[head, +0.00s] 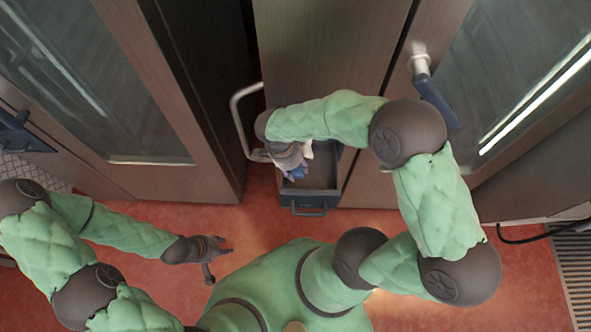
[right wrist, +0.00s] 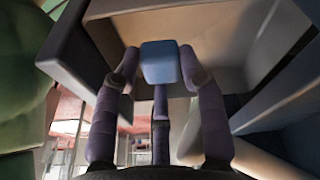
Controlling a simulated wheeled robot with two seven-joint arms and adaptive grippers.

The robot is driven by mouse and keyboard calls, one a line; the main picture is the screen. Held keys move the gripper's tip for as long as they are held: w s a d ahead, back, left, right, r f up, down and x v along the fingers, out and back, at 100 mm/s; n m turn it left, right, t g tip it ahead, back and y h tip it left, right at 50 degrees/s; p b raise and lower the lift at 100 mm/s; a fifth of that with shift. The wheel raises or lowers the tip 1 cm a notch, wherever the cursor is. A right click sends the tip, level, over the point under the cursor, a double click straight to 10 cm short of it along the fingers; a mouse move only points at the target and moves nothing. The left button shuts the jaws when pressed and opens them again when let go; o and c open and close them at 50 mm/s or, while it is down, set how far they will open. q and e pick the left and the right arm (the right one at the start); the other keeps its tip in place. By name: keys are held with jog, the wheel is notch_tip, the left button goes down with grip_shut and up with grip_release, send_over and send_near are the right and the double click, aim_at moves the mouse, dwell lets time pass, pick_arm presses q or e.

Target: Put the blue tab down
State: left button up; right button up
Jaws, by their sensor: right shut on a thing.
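The blue tab (right wrist: 158,62) is a small rounded block in the right wrist view. My right gripper (right wrist: 160,75) is shut on it, with the purple fingers on either side and one below. In the head view my right gripper (head: 297,173) is over the left part of an open drawer (head: 322,175).
The drawer has a dark front handle (head: 304,210) and sits in a brown cabinet (head: 325,45). A pale bent rail handle (head: 240,115) stands left of it. A blue lever handle (head: 434,97) is on the right door.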

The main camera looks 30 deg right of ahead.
jog(key=shift+f, duration=0.55)
jog(key=o, duration=1.1)
jog(key=shift+r, duration=0.1)
jog(key=shift+w+r, duration=0.1)
jog(key=shift+r, duration=0.15)
jog(key=p+v, duration=0.5)
jog(key=v, duration=0.7)
jog(key=shift+r+p, duration=0.3)
